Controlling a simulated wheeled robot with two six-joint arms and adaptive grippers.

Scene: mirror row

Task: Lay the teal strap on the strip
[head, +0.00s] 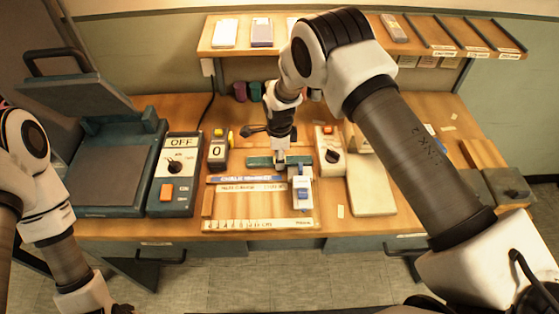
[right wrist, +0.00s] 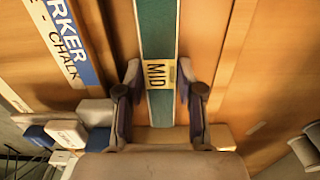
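The teal strap (head: 262,161) lies flat at the back of the marked work area in the head view. In the right wrist view the teal strap (right wrist: 155,30) runs up the picture and bears a "MID" label. My right gripper (right wrist: 157,75) has its fingers apart, one on each side of the strap by the label, with narrow gaps showing. In the head view the right gripper (head: 280,156) points down over the strap. A blue and white lettered strip (head: 238,179) lies just in front of the strap. My left gripper (head: 121,309) is at the bottom left, mostly cut off.
A grey device with a blue lever (head: 301,187) stands by the strap's right end. A numbered bar (head: 260,224) lies along the front edge. A control box marked OFF (head: 176,170) and a counter showing 0 (head: 218,150) stand left. A pale board (head: 372,190) lies right.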

